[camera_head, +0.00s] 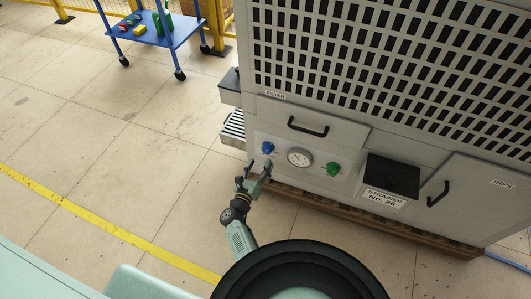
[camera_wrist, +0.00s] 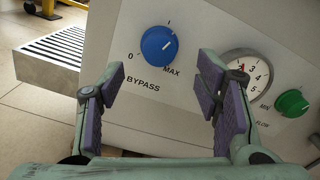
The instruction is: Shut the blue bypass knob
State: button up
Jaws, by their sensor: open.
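The blue bypass knob (camera_wrist: 159,45) is on a light grey panel, with the label BYPASS below it and the marks 0, I and MAX around it.
A round gauge (camera_head: 299,158) and a green flow knob (camera_head: 333,169) sit right of the blue knob. A black box (camera_head: 391,176) juts out further right. A slatted ledge (camera_wrist: 52,55) sticks out at left. A drawer handle (camera_head: 308,127) is above.

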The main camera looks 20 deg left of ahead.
aim_at(266, 151)
jog(key=w+b, duration=0.1)
jog(key=w, duration=0.5)
jog(key=shift+w+d, duration=0.1)
jog(key=shift+w, duration=0.3)
jog(key=c, duration=1.2)
